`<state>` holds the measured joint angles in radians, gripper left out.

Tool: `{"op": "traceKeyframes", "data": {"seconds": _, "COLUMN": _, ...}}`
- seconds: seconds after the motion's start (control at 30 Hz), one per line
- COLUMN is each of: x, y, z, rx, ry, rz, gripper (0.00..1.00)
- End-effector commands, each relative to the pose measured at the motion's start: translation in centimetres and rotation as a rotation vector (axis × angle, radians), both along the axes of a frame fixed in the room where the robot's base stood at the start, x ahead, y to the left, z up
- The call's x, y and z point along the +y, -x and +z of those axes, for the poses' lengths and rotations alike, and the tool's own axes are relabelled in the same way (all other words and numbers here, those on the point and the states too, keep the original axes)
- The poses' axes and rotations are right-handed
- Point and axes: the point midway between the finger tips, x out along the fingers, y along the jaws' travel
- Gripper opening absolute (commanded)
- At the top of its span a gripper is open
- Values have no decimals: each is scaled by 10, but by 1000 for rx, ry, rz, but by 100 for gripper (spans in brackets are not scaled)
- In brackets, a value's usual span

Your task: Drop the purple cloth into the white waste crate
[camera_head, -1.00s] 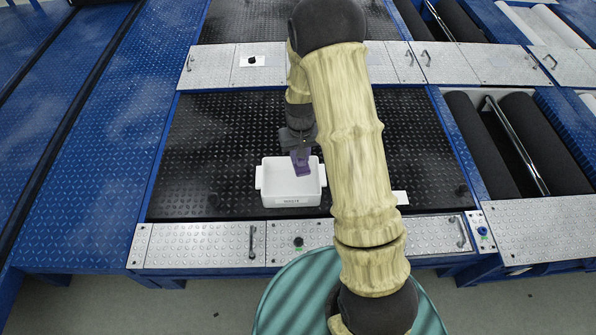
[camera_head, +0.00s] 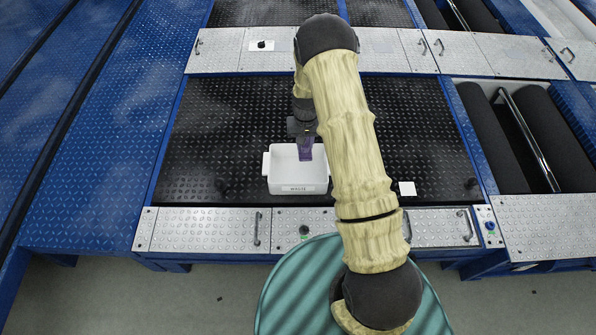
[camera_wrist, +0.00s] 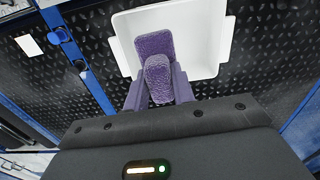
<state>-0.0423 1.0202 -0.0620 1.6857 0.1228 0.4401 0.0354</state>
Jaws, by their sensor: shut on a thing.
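The purple cloth (camera_head: 305,150) hangs from my gripper (camera_head: 303,138) over the white waste crate (camera_head: 299,188). In the wrist view the cloth (camera_wrist: 158,78) shows as a rough purple bundle between the fingers of my gripper (camera_wrist: 158,92), which is shut on it. The crate (camera_wrist: 205,45) lies beyond the cloth there, with its pale inside facing me. In the head view the cloth's lower end overlaps the crate's opening; I cannot tell how far above the floor of the crate it is. My arm hides some of the area right of the crate.
The crate stands on a black tread-plate deck (camera_head: 225,130) near a silver front strip with a handle (camera_head: 257,228). A small white card (camera_head: 407,188) lies to the right. Dark rollers (camera_head: 545,140) lie farther right. The deck left of the crate is mostly clear.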

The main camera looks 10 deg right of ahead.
Motion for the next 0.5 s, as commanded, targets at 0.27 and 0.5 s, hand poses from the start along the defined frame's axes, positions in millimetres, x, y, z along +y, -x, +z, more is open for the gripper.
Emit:
{"op": "traceKeyframes", "data": {"seconds": 0.27, "x": 0, "y": -22, "z": -54, "rx": 0, "ry": -1, "rz": -68, "gripper": 4}}
{"op": "traceKeyframes", "data": {"seconds": 0.5, "x": 0, "y": -23, "z": -55, "rx": 0, "ry": -1, "rz": -71, "gripper": 4}}
